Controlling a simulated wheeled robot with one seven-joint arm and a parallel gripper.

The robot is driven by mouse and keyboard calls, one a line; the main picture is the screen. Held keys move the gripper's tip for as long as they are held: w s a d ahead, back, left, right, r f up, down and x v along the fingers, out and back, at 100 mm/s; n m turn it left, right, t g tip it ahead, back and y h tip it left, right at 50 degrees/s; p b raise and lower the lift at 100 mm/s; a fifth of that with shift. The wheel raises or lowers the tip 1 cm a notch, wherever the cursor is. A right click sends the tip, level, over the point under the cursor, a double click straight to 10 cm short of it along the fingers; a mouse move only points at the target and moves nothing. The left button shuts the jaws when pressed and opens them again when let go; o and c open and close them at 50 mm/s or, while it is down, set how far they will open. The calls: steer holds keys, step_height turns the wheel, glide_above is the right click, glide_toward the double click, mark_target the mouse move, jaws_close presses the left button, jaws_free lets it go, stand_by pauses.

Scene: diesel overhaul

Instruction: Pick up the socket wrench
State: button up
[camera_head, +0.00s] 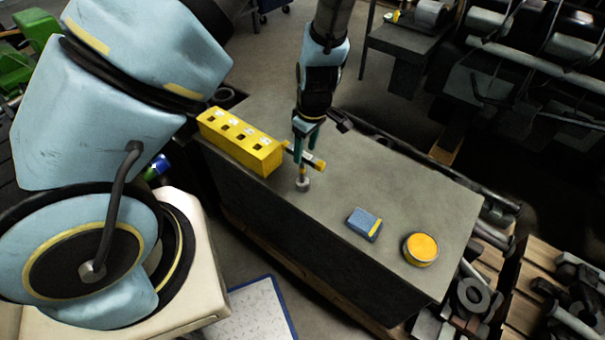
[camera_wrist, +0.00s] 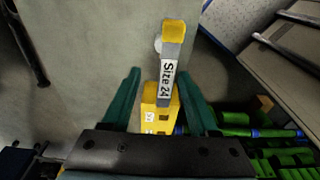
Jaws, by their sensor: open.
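The socket wrench (camera_head: 317,162) stands on the grey bench beside the yellow holed block, with a grey handle with a yellow end on top and a round metal socket (camera_head: 302,185) low at the bench top. In the wrist view its handle (camera_wrist: 170,60), labelled "Size 24", runs lengthwise between my fingers. My gripper (camera_head: 304,143) points down right at the handle. Its two green fingers (camera_wrist: 159,74) are open, one on each side of the handle, with gaps showing. Part of the handle is hidden behind the fingers in the head view.
The yellow block (camera_head: 240,142) with several square holes lies left of the wrench on the grey bench (camera_head: 400,190). A blue box with a yellow edge (camera_head: 362,224) and a round yellow-topped tin (camera_head: 420,249) lie to the right. The bench between them is clear.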

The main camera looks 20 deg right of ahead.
glide_above(302, 181)
steer(key=shift+w+d+f+p, duration=0.1)
steer(key=shift+w+f+p, duration=0.05)
steer(key=shift+f, duration=0.9)
steer(key=shift+w+f+p, duration=0.1)
steer(key=shift+w+f, duration=0.05)
steer(key=shift+f, duration=0.9)
steer(key=shift+w+d+f+p, duration=0.1)
steer(key=shift+w+f+p, duration=0.05)
steer(key=shift+f, duration=0.9)
steer(key=shift+a, duration=0.1)
jaws_close()
